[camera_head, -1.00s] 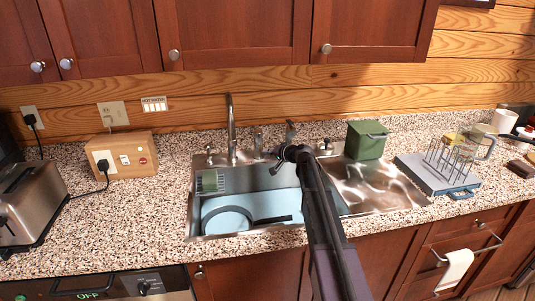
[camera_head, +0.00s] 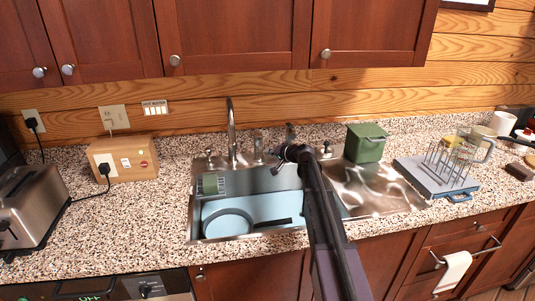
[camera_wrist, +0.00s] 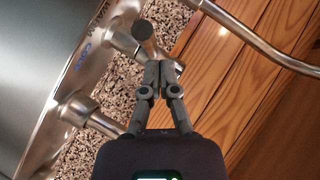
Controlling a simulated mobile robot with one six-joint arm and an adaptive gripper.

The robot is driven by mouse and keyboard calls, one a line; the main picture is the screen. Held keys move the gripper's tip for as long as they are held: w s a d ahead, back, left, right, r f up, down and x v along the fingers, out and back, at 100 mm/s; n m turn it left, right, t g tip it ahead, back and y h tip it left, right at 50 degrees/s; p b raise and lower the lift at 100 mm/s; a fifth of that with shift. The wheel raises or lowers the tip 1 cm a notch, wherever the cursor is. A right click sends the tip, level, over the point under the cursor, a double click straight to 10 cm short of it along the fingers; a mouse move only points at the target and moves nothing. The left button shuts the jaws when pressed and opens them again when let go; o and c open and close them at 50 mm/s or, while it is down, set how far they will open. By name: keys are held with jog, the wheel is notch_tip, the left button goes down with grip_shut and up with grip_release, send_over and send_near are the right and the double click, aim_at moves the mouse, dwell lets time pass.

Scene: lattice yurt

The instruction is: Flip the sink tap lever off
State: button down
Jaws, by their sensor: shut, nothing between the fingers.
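The steel sink (camera_head: 250,183) is set in a speckled counter, with a tall curved spout (camera_head: 231,125) at its back edge. Small metal tap fittings (camera_head: 258,145) stand beside the spout. In the wrist view, a chrome tap lever with a dark round end (camera_wrist: 143,27) rises just ahead of my fingertips; I cannot tell if they touch. A second chrome fitting (camera_wrist: 75,109) stands lower left. My gripper (camera_head: 277,166) is over the back of the sink. In the wrist view my gripper (camera_wrist: 160,72) is shut and empty. My arm hides part of the sink.
A blue basin with a pan (camera_head: 227,222) sits in the sink. A wooden box (camera_head: 122,158) and toaster (camera_head: 31,205) stand left. Upper cabinets (camera_head: 240,35) overhang the back.

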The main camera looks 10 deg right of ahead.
jog(key=w+d+p+v, duration=0.1)
jog(key=p+v, duration=0.3)
jog(key=v, duration=0.8)
jog(key=shift+d+r+p, duration=0.3)
jog(key=shift+r+p, duration=0.05)
jog(key=shift+r, duration=0.15)
